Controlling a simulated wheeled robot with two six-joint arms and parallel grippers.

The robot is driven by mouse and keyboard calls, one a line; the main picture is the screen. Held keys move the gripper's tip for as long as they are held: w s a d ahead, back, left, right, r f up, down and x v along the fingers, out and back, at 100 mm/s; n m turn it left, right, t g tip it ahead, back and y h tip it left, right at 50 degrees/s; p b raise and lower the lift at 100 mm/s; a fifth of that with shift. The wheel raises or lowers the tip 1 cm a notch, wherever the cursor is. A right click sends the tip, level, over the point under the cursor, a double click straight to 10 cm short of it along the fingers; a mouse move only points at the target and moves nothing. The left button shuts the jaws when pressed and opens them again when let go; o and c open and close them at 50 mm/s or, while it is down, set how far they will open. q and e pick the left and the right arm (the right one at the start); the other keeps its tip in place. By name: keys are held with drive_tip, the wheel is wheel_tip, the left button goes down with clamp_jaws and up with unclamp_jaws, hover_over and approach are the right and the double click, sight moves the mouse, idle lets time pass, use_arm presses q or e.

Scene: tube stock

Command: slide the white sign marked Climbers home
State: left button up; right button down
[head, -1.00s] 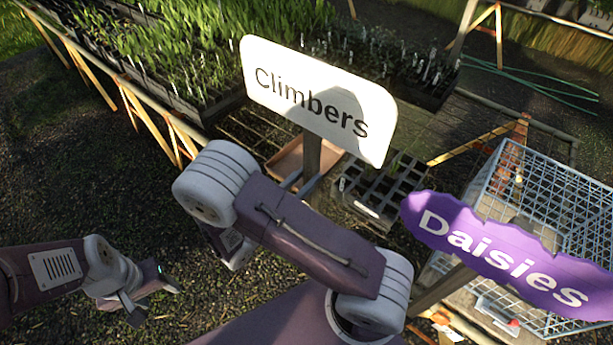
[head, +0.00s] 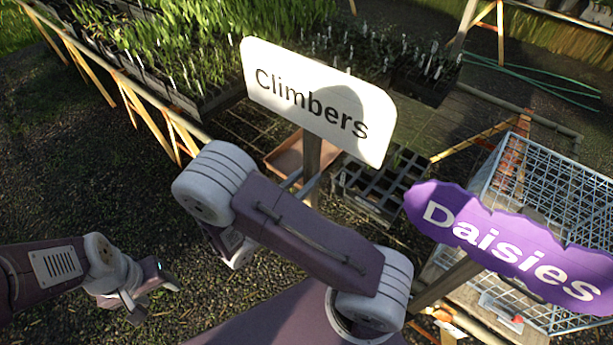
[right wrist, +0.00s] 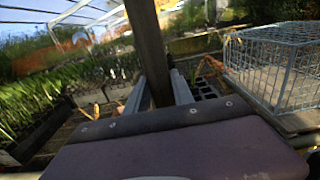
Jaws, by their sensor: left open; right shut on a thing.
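The white Climbers sign (head: 318,100) is a rounded board with dark lettering, tilted in the middle of the head view, on a dark post (head: 311,155). My right gripper (head: 305,184) is shut on this post below the board. In the right wrist view the post (right wrist: 147,45) rises upright between the two fingers of the right gripper (right wrist: 157,92). The foot of the post is hidden behind my arm. My left gripper (head: 150,298) is open and empty at the lower left, above the gravel and well apart from the sign.
A purple Daisies sign (head: 510,246) stands close on the right, in front of a wire cage (head: 555,190). Seedling trays on a wooden-legged bench (head: 110,90) fill the back left. An orange tray (head: 288,155) and a black cell tray (head: 385,180) lie behind the post. Bare gravel lies at left.

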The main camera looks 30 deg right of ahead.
drive_tip(key=shift+f+b, duration=1.15)
drive_tip(key=shift+f, duration=0.4)
drive_tip(key=shift+f+b, duration=1.1)
drive_tip(key=shift+f, duration=0.4)
drive_tip(key=shift+f+b, duration=0.35)
drive_tip(key=shift+f, duration=0.15)
drive_tip(key=c, duration=1)
unclamp_jaws()
